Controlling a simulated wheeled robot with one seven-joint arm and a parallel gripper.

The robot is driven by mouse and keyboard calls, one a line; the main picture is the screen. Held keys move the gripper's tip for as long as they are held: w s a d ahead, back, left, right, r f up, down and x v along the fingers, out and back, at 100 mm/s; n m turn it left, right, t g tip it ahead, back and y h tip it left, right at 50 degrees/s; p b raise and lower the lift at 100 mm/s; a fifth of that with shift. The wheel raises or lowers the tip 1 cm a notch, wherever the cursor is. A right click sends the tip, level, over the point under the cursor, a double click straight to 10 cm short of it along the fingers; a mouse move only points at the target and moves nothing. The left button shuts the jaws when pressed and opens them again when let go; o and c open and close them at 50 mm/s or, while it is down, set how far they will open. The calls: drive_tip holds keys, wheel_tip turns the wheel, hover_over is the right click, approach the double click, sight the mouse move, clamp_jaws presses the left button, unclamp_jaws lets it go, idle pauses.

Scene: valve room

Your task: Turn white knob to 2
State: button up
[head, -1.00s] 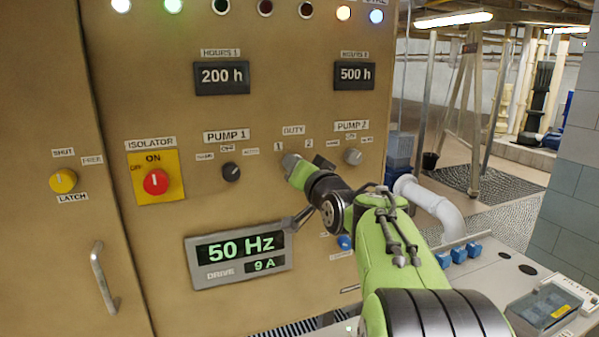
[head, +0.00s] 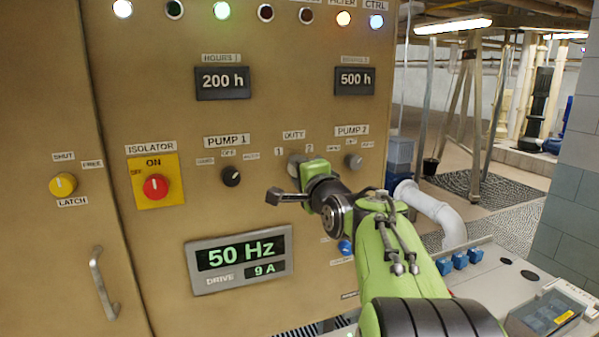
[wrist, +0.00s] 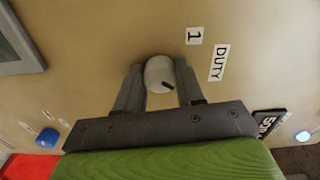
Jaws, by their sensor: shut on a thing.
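The white knob (wrist: 160,75) sits below the DUTY label (wrist: 218,62) on the tan panel. My gripper (wrist: 159,82) is shut on it, one finger on each side, in the wrist view. A short dark mark on the knob's face points to lower right in that view, away from the 1 label (wrist: 194,36) and toward the panel's upper right. The 2 label (head: 310,149) shows in the head view but not in the wrist view. In the head view my gripper (head: 296,162) largely covers the knob.
The PUMP 1 knob (head: 231,176) is left of my gripper and the grey PUMP 2 knob (head: 353,161) close on its right. The drive display (head: 240,259) reads 50 Hz, below my wrist. The third top lamp (head: 221,10) glows green.

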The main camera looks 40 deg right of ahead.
drive_tip(key=shift+m, duration=0.6)
drive_tip(key=o, duration=1)
drive_tip(key=shift+o, duration=0.2)
drive_tip(key=b+v, duration=0.3)
drive_tip(key=v, duration=1.2)
drive_tip(key=shift+s+a, duration=0.15)
drive_tip(key=shift+s, duration=0.2)
drive_tip(key=shift+a+f, duration=0.1)
drive_tip(key=shift+f, duration=0.05)
